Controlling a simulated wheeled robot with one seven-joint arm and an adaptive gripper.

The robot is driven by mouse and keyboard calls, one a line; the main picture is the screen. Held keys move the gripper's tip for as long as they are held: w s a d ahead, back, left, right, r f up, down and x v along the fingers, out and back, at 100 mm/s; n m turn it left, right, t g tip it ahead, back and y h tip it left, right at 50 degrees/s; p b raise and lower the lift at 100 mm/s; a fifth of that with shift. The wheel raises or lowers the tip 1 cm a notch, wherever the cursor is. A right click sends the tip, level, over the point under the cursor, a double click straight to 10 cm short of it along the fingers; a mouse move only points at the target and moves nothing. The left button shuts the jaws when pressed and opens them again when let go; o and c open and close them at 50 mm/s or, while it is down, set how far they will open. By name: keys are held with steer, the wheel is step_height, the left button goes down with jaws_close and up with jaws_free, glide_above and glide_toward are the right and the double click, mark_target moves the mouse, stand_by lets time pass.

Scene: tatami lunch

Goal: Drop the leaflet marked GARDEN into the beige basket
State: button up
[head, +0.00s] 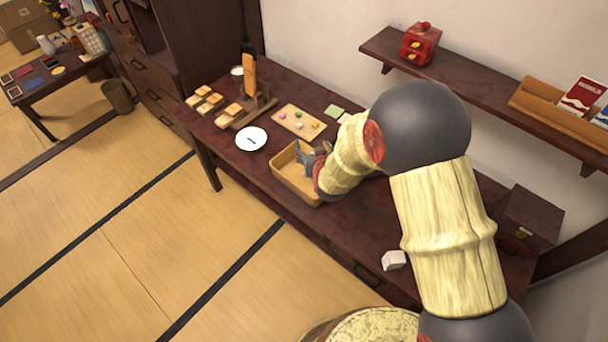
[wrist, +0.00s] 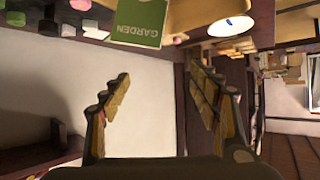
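The green leaflet marked GARDEN (wrist: 138,20) is at the top of the wrist view, its lettering upside down and its far part cut off by the frame edge. It lies beyond my fingertips, apart from them. My gripper (wrist: 160,95) is open, with nothing between its fingers.
A white plate (head: 251,139) and a sweets board (head: 299,123) stand left of and behind the basket. A pale green square (head: 335,111) lies behind it. A wooden holder with leaflets (head: 560,109) sits on the wall shelf.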

steer(key=shift+o, duration=0.9)
steer(key=shift+s, duration=0.1)
steer(key=v, duration=1.1)
steer(key=shift+s+r, duration=0.2)
steer(key=shift+s, duration=0.15)
steer(key=shift+d, duration=0.1)
